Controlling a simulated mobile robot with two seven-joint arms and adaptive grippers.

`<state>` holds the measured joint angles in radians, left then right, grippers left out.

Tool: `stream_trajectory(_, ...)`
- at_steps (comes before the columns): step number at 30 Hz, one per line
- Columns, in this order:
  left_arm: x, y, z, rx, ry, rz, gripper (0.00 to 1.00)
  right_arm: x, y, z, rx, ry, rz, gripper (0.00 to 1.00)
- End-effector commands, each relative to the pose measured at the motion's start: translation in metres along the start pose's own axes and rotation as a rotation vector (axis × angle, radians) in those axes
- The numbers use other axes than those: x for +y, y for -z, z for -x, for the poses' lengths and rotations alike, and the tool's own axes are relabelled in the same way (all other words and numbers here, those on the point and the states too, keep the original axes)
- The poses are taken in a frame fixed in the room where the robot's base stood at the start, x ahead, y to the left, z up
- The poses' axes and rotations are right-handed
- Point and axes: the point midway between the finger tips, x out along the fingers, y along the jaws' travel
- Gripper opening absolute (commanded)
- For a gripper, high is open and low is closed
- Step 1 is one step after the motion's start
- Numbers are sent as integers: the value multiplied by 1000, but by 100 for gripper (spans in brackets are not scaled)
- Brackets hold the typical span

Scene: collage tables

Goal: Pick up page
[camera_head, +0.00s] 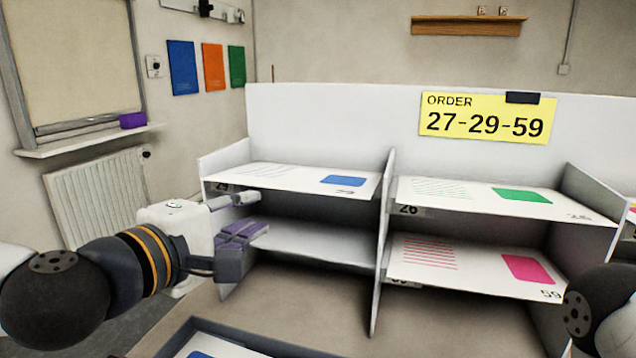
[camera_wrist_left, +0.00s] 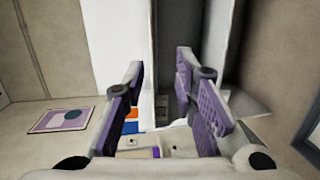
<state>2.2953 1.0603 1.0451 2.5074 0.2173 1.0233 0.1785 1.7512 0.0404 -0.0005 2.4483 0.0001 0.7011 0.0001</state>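In the head view, a white page with a blue block (camera_head: 300,177) lies on the upper left shelf, its printed number too small to read surely. Other pages lie on the right shelves: one with a green block (camera_head: 480,197) above, one with a pink block and "59" (camera_head: 470,264) below. My left gripper (camera_head: 258,213) is open at the front left of the shelf unit, one finger near the upper left shelf's front edge and the purple-padded finger below it. The left wrist view shows the fingers (camera_wrist_left: 160,66) apart; I cannot tell whether they touch the page. My right gripper is out of view.
A yellow order sign (camera_head: 487,118) reads 27-29-59. The lower left shelf (camera_head: 320,244) looks bare. A white divider (camera_head: 384,230) separates the shelf columns. A dark-rimmed tray (camera_head: 262,343) holding a page with blue sits at the bottom edge.

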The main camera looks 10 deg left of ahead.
Motion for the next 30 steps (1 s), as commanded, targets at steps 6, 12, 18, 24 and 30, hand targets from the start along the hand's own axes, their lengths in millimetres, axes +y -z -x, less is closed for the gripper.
stream_trajectory(6,-3,3,-44,5,3,10,26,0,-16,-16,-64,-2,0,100)
stream_trajectory(12,2,3,-71,5,-2,7,26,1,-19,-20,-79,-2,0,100)
stream_trajectory(18,8,9,-108,4,-2,7,26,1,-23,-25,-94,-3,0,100)
stream_trajectory(24,11,8,-120,3,-5,5,26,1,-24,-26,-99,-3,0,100)
stream_trajectory(30,12,8,-119,3,-7,5,8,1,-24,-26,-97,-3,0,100)
